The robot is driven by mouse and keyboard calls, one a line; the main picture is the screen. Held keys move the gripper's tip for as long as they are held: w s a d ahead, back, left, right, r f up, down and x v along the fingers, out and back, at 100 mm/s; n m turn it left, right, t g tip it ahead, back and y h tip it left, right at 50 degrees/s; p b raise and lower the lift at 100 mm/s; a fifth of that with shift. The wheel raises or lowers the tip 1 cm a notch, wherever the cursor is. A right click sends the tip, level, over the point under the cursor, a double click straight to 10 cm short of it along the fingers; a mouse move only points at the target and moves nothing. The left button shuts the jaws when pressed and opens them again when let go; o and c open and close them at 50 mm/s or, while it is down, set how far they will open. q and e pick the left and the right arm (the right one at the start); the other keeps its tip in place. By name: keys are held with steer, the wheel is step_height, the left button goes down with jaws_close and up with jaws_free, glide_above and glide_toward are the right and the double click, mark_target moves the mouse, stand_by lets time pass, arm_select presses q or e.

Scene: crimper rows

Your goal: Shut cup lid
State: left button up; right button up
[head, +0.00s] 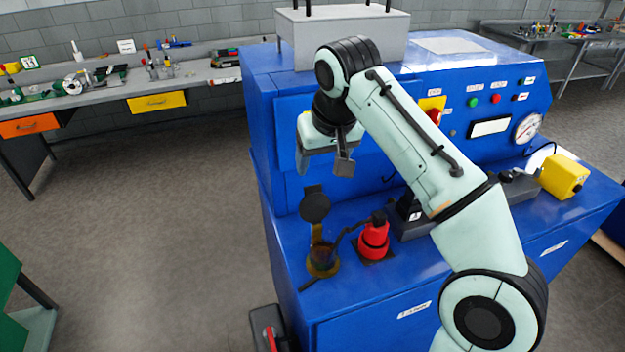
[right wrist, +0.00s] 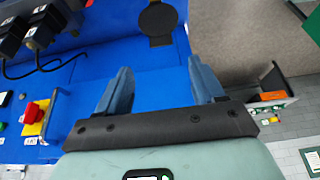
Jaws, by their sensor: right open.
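The cup (head: 323,262) is a small amber-brown vessel near the left front of the blue bench. Its round black lid (head: 315,203) stands raised above and behind it on a narrow arm, so the cup is open. The lid also shows at the top of the right wrist view (right wrist: 158,20); the cup's body does not show clearly there. My right gripper (head: 324,160) is open and empty, above and behind the lid and apart from it. Its two spread fingers show in the right wrist view (right wrist: 160,78). My left gripper is not in view.
A red cylindrical fitting (head: 374,240) stands close to the right of the cup, with a dark lever between them. A black block (head: 412,212) and a yellow box (head: 565,176) are farther right. The blue machine's control panel (head: 480,105) rises behind. Floor lies left of the bench.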

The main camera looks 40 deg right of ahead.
mark_target(314, 188)
steer(key=b+x, duration=0.1)
steer(key=x, duration=0.6)
steer(key=shift+w+f, duration=0.1)
steer(key=shift+f, duration=0.5)
steer(key=shift+w+d+f, duration=0.1)
steer(key=shift+w+f, duration=0.1)
steer(key=shift+f, duration=0.1)
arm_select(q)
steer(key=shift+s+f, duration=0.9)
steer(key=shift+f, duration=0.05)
arm_select(e)
steer(key=shift+w+f, duration=0.2)
steer(key=shift+w, duration=0.1)
